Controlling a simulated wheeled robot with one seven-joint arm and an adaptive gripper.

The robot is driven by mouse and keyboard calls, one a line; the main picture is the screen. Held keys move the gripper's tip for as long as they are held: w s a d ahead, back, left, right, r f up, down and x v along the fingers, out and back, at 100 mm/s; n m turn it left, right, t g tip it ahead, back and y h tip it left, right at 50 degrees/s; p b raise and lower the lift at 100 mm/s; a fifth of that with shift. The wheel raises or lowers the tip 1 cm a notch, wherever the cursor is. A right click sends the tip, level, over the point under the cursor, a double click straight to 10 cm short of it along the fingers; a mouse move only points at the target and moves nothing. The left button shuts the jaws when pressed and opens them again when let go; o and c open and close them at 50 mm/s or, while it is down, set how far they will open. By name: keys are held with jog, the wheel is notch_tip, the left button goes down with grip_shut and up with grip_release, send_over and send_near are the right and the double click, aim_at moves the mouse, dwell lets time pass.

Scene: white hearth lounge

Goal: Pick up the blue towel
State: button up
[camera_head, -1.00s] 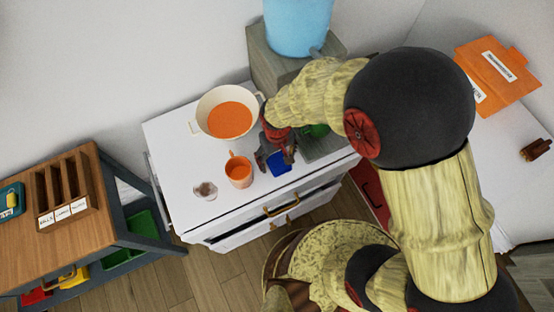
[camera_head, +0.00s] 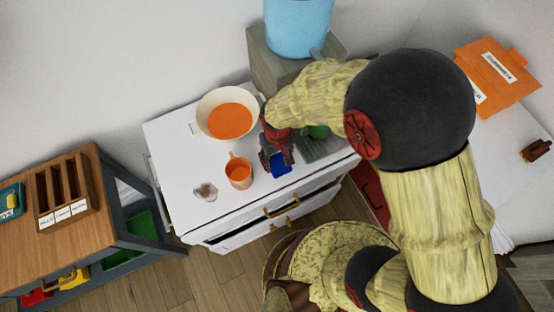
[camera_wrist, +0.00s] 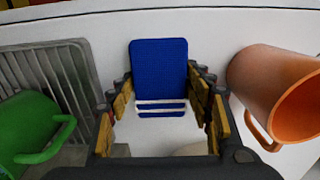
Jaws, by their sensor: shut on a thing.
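The blue towel (camera_head: 281,164) lies on the white cabinet top (camera_head: 172,143), near its front edge and right of the orange mug. In the wrist view the towel (camera_wrist: 158,62) is a flat blue rectangle with white stripes at its near end. My gripper (camera_head: 278,158) is low over the cabinet, shut on the towel. In the wrist view my gripper's fingers (camera_wrist: 160,92) stand on both sides of the towel, against its edges near the striped end. I cannot tell whether the towel is clear of the surface.
An orange mug (camera_head: 239,172) stands close left of my gripper. A cream pot (camera_head: 205,104) with orange contents is behind it. A green mug (camera_wrist: 28,126) sits on a grey drain rack (camera_wrist: 72,72) to the right in the head view. A small glass (camera_head: 205,192) stands front left.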

jog(key=shift+r, duration=0.1)
jog(key=shift+r+p, duration=0.35)
jog(key=shift+r, duration=0.3)
jog(key=s+r+p, duration=0.1)
jog(key=r, duration=0.1)
jog(key=s+r+p, duration=0.1)
jog(key=s+r, duration=0.1)
jog(key=r, duration=0.1)
jog(key=s+r+p, duration=0.1)
jog(key=s+r, duration=0.1)
jog(key=r, duration=0.1)
jog(key=shift+d, duration=0.2)
jog(key=s+r+p, duration=0.1)
jog(key=s+r, duration=0.2)
jog(key=s, duration=0.6)
jog(key=shift+d+r+p, duration=0.25)
jog(key=shift+d+p, duration=0.15)
jog(key=o, duration=0.6)
jog(key=c, duration=0.5)
